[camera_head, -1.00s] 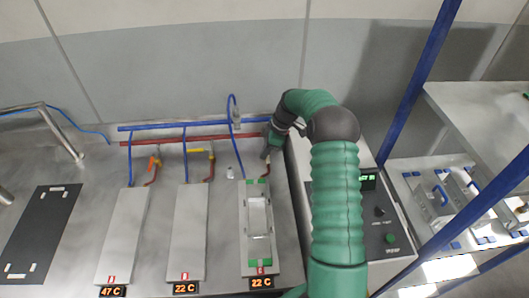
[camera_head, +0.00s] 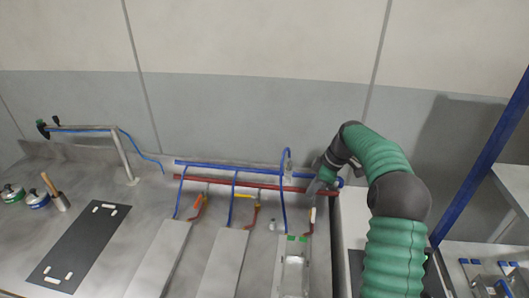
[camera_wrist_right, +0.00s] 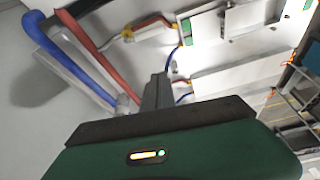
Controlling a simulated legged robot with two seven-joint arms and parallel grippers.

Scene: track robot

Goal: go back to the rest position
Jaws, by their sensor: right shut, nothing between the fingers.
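My right gripper (camera_head: 316,190) is shut and empty. In the head view it hangs at the right end of the blue pipe (camera_head: 240,171) and red pipe (camera_head: 240,184), just above the hose at the top of the right plate (camera_head: 291,270). I cannot tell whether it touches the hose. In the right wrist view its closed fingers (camera_wrist_right: 157,88) point toward the plates, with the blue and red pipes (camera_wrist_right: 98,58) to their left. My left gripper is not in view.
Two more grey plates (camera_head: 160,258) (camera_head: 226,260) stand left of the right plate, with an orange valve handle (camera_head: 198,204) and a yellow one (camera_head: 242,196). A dark mat (camera_head: 88,246), a mallet (camera_head: 56,192) and a tap (camera_head: 124,155) are further left. A blue post (camera_head: 485,165) rises at the right.

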